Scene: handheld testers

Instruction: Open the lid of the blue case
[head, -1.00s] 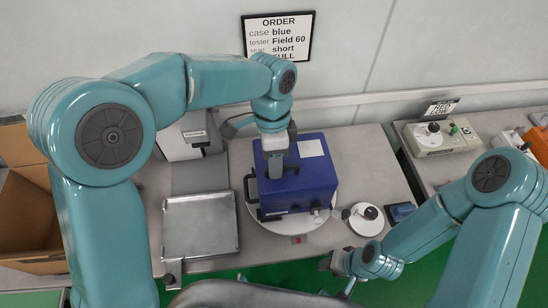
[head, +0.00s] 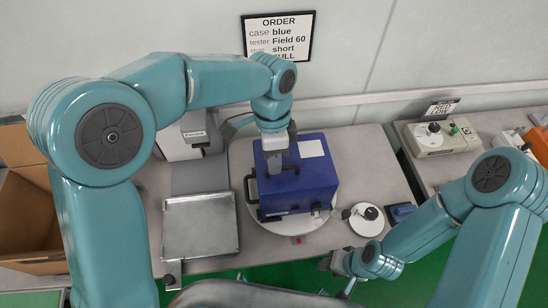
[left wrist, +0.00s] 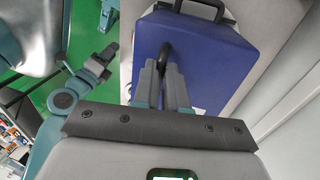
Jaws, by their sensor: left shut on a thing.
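The blue case (head: 308,180) stands shut on a round white turntable (head: 250,232) on the bench. In the left wrist view the case (left wrist: 205,62) fills the upper middle, with a black carrying handle (left wrist: 198,8) at its far side. My left gripper (head: 273,172) reaches down onto the lid from above. In the left wrist view my left gripper's fingers (left wrist: 166,68) are closed on a black curved loop (left wrist: 166,46) on the lid; the fingers hide part of it. My right gripper (head: 336,262) hangs low near the bench's front edge, away from the case; its jaw opening is unclear.
A metal tray (head: 200,228) lies left of the case. A small white round stand (head: 366,220) and a dark blue block (head: 401,212) are at its right. A beige tester (head: 440,138) is on the right bench. A cardboard box (head: 30,215) is far left. An order sign hangs behind.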

